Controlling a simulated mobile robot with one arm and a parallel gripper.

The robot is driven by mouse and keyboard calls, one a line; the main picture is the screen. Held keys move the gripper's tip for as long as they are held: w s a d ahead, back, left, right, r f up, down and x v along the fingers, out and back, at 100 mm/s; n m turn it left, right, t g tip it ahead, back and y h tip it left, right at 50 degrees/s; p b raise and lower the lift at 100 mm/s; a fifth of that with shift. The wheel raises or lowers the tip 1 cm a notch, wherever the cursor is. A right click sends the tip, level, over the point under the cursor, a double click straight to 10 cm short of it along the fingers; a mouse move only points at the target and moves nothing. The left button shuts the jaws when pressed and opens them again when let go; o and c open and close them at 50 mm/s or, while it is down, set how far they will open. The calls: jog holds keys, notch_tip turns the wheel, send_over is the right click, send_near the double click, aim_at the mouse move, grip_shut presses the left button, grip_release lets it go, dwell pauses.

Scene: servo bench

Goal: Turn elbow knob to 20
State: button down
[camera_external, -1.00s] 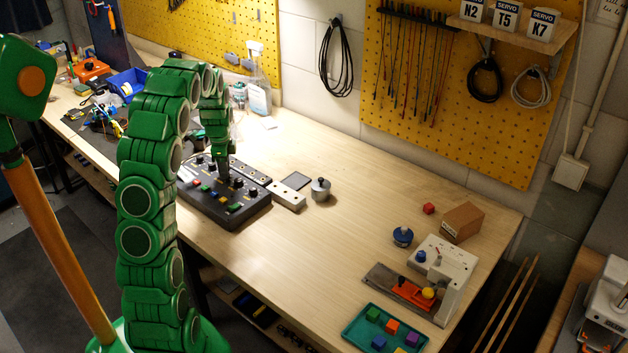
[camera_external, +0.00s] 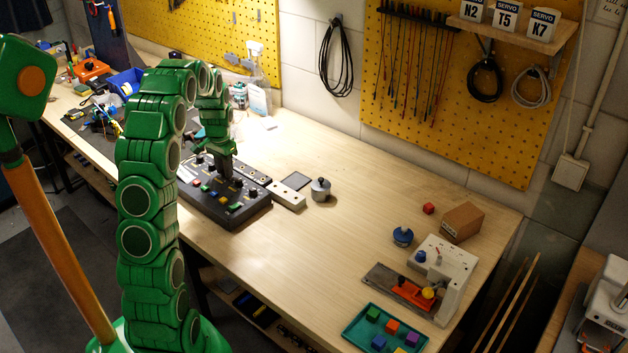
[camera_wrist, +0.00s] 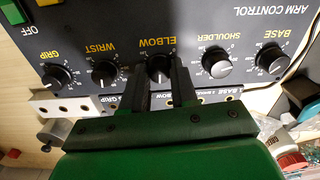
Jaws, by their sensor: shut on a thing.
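The dark arm control box (camera_external: 245,218) lies on the bench with a row of knobs and colored buttons. My gripper (camera_external: 226,177) points down onto it in the external view. In the wrist view the lettering is upside down, and the fingers of my gripper (camera_wrist: 161,72) stand on either side of the black elbow knob (camera_wrist: 160,69), shut on it. The knob's pointer setting cannot be read clearly, as the fingers cover part of its scale.
The wrist knob (camera_wrist: 104,72) and shoulder knob (camera_wrist: 217,63) flank the elbow knob closely. A pale block (camera_external: 287,196) and a grey lidded pot (camera_external: 320,190) stand right of the box. The bench middle is clear.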

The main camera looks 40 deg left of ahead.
jog(key=n, duration=0.5)
jog(key=shift+n, duration=0.3)
jog(key=n, duration=0.5)
jog(key=shift+a+n, duration=0.1)
jog(key=shift+n, duration=0.2)
jog(key=n, duration=1)
jog(key=shift+n, duration=0.4)
jog(key=c, duration=0.9)
grip_release()
jog(key=shift+o, duration=0.2)
jog(key=shift+r, duration=0.1)
